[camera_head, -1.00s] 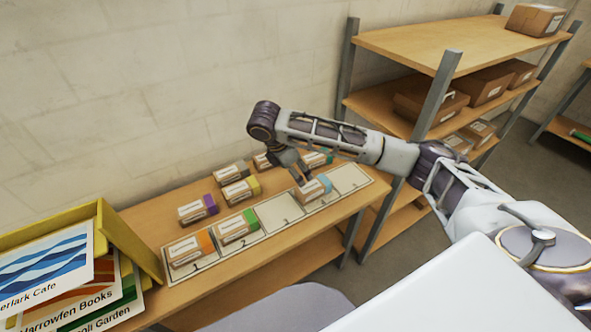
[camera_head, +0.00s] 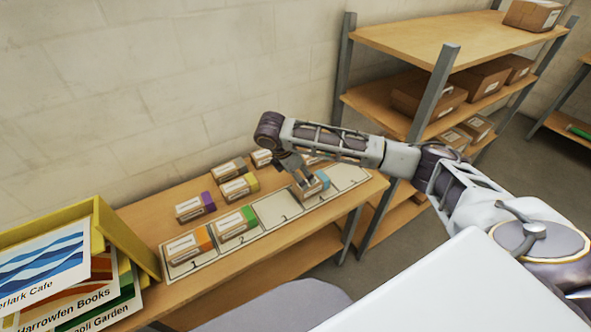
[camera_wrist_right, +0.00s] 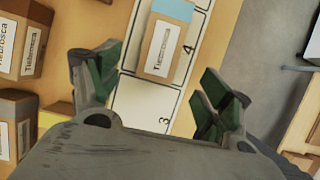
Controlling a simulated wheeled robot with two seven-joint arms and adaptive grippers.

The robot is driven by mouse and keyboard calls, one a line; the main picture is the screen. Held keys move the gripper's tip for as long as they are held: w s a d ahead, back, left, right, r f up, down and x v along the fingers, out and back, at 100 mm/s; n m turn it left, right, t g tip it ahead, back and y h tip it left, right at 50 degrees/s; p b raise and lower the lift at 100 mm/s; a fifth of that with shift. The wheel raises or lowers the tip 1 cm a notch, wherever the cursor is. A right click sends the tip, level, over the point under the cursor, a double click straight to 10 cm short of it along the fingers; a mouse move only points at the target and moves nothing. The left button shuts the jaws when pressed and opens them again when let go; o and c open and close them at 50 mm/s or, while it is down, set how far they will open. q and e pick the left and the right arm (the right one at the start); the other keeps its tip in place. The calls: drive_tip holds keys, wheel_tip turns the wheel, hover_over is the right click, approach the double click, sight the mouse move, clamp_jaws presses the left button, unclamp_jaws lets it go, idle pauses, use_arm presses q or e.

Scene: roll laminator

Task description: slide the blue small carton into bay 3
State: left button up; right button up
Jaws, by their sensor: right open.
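The blue small carton (camera_head: 323,181), a brown box with a light-blue end, lies in bay 4 of the numbered mat on the bench. It also shows in the right wrist view (camera_wrist_right: 164,42), where its near end is close to the line between bays 4 and 3. Bay 3 (camera_head: 283,208) is empty. My right gripper (camera_head: 306,184) is over the carton. In the right wrist view (camera_wrist_right: 154,78) its fingers are open, one on each side of the carton's near end; contact cannot be told. My left gripper is out of view.
An orange-ended carton (camera_head: 186,246) is in bay 1 and a green-ended carton (camera_head: 235,222) in bay 2. Purple-ended (camera_head: 194,208) and yellow-ended (camera_head: 237,188) cartons stand behind the mat with others. A yellow sign holder (camera_head: 125,238) is at left; shelving (camera_head: 400,45) is at right.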

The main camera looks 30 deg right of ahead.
sight(323, 183)
drive_tip(key=shift+x, duration=4.4)
drive_tip(key=c, duration=1.2)
drive_tip(key=shift+a, duration=0.1)
drive_tip(key=shift+a, duration=0.2)
